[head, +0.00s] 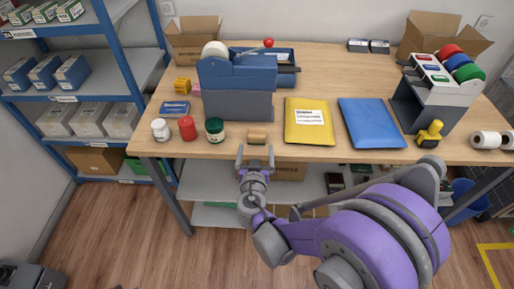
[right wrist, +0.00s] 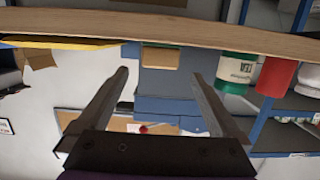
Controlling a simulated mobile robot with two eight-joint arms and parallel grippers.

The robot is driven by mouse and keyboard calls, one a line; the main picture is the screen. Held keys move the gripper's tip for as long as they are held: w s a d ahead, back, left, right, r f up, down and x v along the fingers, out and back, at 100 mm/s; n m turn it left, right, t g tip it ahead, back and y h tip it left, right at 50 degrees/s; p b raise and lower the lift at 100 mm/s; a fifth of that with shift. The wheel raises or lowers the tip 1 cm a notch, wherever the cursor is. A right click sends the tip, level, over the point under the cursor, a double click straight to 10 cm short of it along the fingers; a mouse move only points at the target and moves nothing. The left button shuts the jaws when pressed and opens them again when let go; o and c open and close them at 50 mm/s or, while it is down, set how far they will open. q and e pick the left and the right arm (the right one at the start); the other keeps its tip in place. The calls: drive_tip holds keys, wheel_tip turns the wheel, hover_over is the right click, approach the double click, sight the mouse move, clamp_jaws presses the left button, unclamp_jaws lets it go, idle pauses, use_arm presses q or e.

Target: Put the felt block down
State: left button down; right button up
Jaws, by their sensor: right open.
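A small tan block (head: 257,136), which I take to be the felt block, rests on the wooden counter (head: 370,152) near its front edge. It also shows in the right wrist view (right wrist: 161,57), just beyond and between the fingertips. My right gripper (head: 255,152) is open and empty at the counter's front edge, pointing at the block. Its two fingers (right wrist: 159,76) are spread wide in the right wrist view, with nothing between them. The block looks apart from both fingers. My left gripper is not in view.
A green-lidded jar (head: 214,130), a red container (head: 187,128) and a white bottle (head: 160,130) stand left of the block. A yellow envelope (head: 309,128) lies close on its right, then a blue one (head: 370,123).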

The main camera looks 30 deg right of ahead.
drive_tip(key=shift+s+d, duration=0.1)
drive_tip(key=shift+s, duration=0.3)
drive_tip(key=s+a+f+n+g+y, duration=0.1)
drive_tip(key=s+a+n+g+y, duration=0.2)
drive_tip(key=s, duration=0.7)
drive_tip(key=s+a+f+n+g+y, duration=0.2)
drive_tip(key=s+a+g+y, duration=0.3)
drive_tip(key=s, duration=0.5)
drive_tip(key=shift+a+f+n, duration=0.3)
drive_tip(key=shift+a+n, duration=0.2)
drive_tip(key=shift+n, duration=0.1)
